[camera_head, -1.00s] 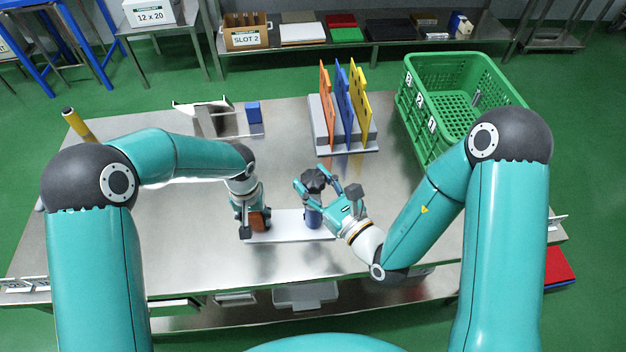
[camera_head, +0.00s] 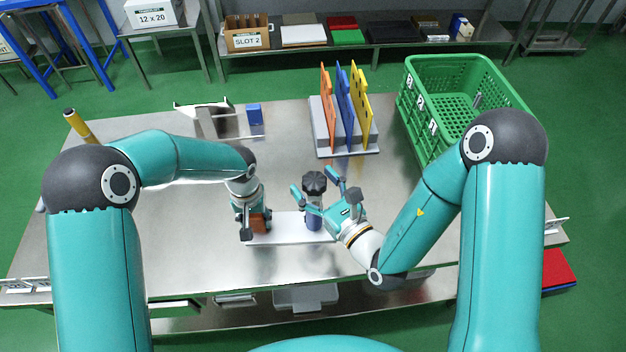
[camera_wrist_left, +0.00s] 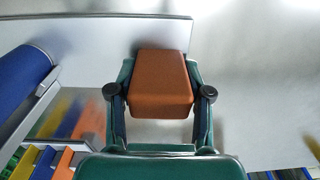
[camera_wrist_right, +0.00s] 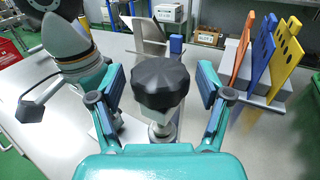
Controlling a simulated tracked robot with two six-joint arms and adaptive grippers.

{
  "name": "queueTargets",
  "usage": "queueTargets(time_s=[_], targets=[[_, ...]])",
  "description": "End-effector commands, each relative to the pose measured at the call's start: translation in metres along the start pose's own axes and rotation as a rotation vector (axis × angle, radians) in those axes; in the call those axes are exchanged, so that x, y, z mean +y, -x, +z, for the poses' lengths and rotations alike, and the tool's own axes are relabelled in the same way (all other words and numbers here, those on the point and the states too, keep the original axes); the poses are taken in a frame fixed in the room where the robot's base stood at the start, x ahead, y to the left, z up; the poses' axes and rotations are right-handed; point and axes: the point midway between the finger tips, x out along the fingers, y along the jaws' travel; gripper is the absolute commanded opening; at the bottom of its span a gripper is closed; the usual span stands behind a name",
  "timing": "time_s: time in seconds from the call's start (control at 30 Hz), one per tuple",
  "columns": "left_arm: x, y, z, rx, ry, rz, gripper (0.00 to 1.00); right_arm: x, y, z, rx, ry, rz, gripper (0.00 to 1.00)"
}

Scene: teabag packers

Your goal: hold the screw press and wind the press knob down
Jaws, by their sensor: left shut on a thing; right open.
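A brown block (camera_head: 259,222) is at the left end of the plate. My left gripper (camera_head: 252,228) is shut on this brown block (camera_wrist_left: 162,83), with a finger on each side in the left wrist view. My right gripper (camera_head: 320,190) is open at the knob. In the right wrist view the knob (camera_wrist_right: 160,82) is between the spread fingers, with gaps on both sides.
A rack with orange, blue and yellow boards (camera_head: 348,105) stands behind the press. A green crate (camera_head: 455,95) is at the back right. A small blue block (camera_head: 254,113) and a metal stand (camera_head: 205,115) are at the back left. The table's front left is clear.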

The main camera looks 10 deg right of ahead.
Motion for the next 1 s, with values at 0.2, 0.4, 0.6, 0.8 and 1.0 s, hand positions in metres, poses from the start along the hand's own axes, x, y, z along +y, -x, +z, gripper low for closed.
queueTargets(time_s=[0.2,0.4,0.6,0.8,1.0], targets=[[-0.0005,-0.0007,0.001,-0.004,0.002,-0.001,0.0,-0.0014,-0.0008,0.0002,-0.002,-0.004,0.031,0.77],[-0.0007,-0.0007,0.0009,-0.004,0.002,-0.001,0.0,-0.0027,-0.0011,0.0006,-0.004,-0.004,0.133,0.77],[-0.0007,-0.0006,0.0008,-0.003,0.002,-0.001,0.0,-0.0023,-0.0014,0.0009,-0.006,-0.003,0.287,0.77],[-0.0008,-0.0006,0.0007,-0.003,0.002,-0.001,0.0,-0.0022,-0.0015,0.001,-0.006,0.0,0.445,0.77],[-0.0008,-0.0005,0.0006,-0.003,0.002,-0.001,0.0,-0.0025,-0.0017,0.0002,-0.004,0.001,0.606,0.77]])
